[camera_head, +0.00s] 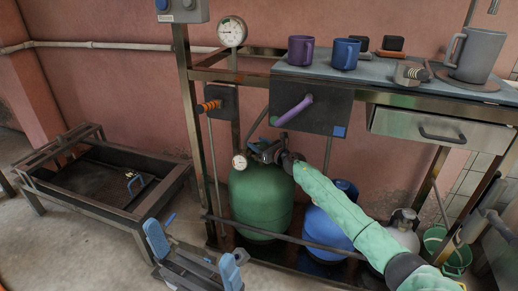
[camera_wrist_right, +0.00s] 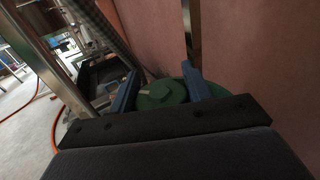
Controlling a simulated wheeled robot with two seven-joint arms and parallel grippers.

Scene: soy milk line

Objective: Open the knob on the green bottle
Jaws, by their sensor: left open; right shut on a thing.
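The green bottle (camera_head: 262,200) stands upright on the floor under the metal frame, with a small round gauge (camera_head: 240,162) at its top left. My right gripper (camera_head: 266,150) is at the top of this bottle, its arm reaching in from the lower right. In the right wrist view, its blue fingers (camera_wrist_right: 160,85) are on both sides of a round green knob (camera_wrist_right: 162,97) and shut on it. The hand hides most of the knob in the head view. My left gripper (camera_head: 193,256) is open and empty at the bottom, left of the bottle, its blue fingertips wide apart.
A blue bottle (camera_head: 328,232) and a grey bottle (camera_head: 403,233) stand right of the green one, partly behind my right arm. A metal rail (camera_head: 285,238) crosses in front. Above is a bench with mugs (camera_head: 346,53) and a purple lever (camera_head: 294,110). A dark tray-like stand (camera_head: 85,205) is left.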

